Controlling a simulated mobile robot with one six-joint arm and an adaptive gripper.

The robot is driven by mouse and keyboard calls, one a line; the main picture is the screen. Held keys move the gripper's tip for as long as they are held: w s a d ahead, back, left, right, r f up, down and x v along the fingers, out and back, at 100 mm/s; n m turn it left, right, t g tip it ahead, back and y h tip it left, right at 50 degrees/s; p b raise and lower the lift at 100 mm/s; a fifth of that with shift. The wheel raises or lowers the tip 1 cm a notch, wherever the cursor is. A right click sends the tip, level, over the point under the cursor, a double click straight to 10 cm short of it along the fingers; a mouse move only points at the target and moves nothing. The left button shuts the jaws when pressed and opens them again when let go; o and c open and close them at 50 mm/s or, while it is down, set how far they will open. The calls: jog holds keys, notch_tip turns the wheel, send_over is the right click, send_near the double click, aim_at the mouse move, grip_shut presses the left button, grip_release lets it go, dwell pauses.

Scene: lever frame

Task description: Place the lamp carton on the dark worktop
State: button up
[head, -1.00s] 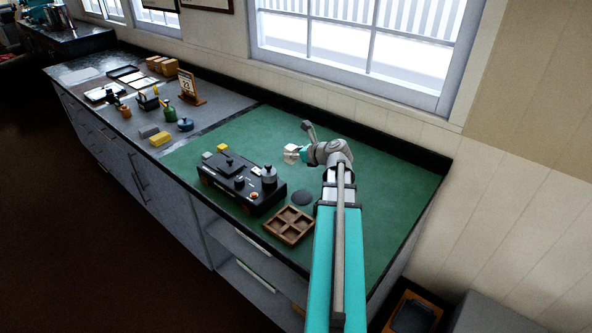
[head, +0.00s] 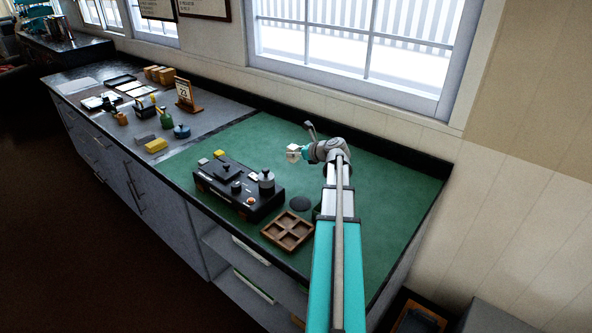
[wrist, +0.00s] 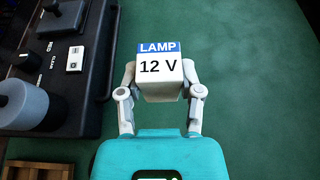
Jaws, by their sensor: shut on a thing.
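The lamp carton (wrist: 160,75) is a small white box with a blue band reading LAMP and the marking 12 V. My gripper (wrist: 159,80) is shut on it, one finger on each side, in the wrist view. In the head view the carton (head: 293,153) shows at the end of my gripper (head: 297,153), over the green mat (head: 380,205). I cannot tell exactly how high it is held. The dark worktop (head: 85,70) shows as the dark speckled surface at the far left of the counter, with a grey area on it.
A black control box (head: 237,187) with a lever and knobs stands left of my gripper. A wooden divided tray (head: 287,231) and a dark disc (head: 300,203) lie nearer. A calendar (head: 185,93), yellow block (head: 156,145) and bottles crowd the left counter. The mat's right side is clear.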

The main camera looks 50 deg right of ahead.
jog(key=f+b, duration=0.1)
jog(key=w+d+f+b, duration=0.1)
jog(key=d+f+b, duration=0.1)
jog(key=shift+w+d+f, duration=0.25)
jog(key=shift+w+f, duration=0.1)
jog(key=shift+f, duration=0.05)
jog(key=shift+w+d+f+b, duration=0.45)
jog(key=shift+f+b, duration=0.15)
jog(key=shift+b, duration=0.15)
jog(key=shift+w+d+f+b, duration=0.2)
jog(key=shift+d+f+b, duration=0.2)
jog(key=shift+f+b, duration=1.6)
jog(key=shift+f, duration=0.05)
jog(key=shift+f, duration=0.1)
jog(key=o, duration=0.8)
jog(key=shift+o, duration=0.2)
